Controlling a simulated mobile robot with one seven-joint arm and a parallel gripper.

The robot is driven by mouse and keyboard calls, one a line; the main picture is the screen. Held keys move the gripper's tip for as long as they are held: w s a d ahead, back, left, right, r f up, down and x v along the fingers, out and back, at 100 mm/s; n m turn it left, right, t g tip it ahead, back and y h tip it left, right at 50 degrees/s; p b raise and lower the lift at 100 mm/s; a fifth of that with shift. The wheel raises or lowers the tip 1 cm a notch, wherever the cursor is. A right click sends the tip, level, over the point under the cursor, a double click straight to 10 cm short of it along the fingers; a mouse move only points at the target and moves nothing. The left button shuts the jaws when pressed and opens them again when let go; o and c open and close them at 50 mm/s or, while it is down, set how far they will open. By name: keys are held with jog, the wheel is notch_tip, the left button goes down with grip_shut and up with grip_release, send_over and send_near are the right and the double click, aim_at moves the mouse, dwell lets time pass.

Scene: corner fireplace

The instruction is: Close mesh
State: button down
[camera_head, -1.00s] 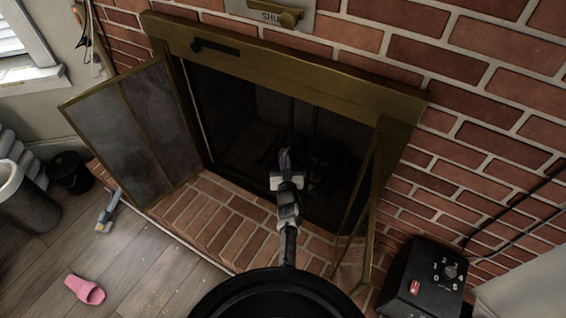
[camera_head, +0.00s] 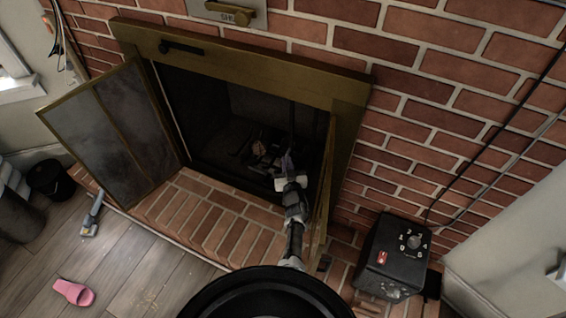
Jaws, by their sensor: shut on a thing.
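The fireplace (camera_head: 240,62) has a brass frame around a dark firebox. Its left glass door (camera_head: 115,138) stands swung open, and its right door (camera_head: 325,185) stands open, seen nearly edge-on. My gripper (camera_head: 286,162) is at the right part of the opening, just left of the right door. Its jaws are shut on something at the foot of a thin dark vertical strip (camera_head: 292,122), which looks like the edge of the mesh. The mesh is too dark to make out clearly, and the held part is largely hidden by my fingers.
A black box with a numbered dial (camera_head: 392,255) stands right of the hearth (camera_head: 205,218). A pink slipper (camera_head: 74,292), a small brush (camera_head: 92,214) and a black bucket (camera_head: 50,178) are at the left. Logs (camera_head: 262,150) lie in the firebox. The floor at front left is mostly clear.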

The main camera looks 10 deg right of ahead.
jog(key=shift+d+r, duration=0.1)
jog(key=shift+d, duration=0.05)
jog(key=c, duration=1.5)
grip_release()
jog(key=p, duration=0.6)
send_near(286, 112)
jog(key=w+f, duration=0.4)
jog(key=f, duration=0.1)
jog(key=shift+w+f, duration=0.15)
jog(key=shift+f, duration=0.05)
jog(key=shift+r, duration=2.65)
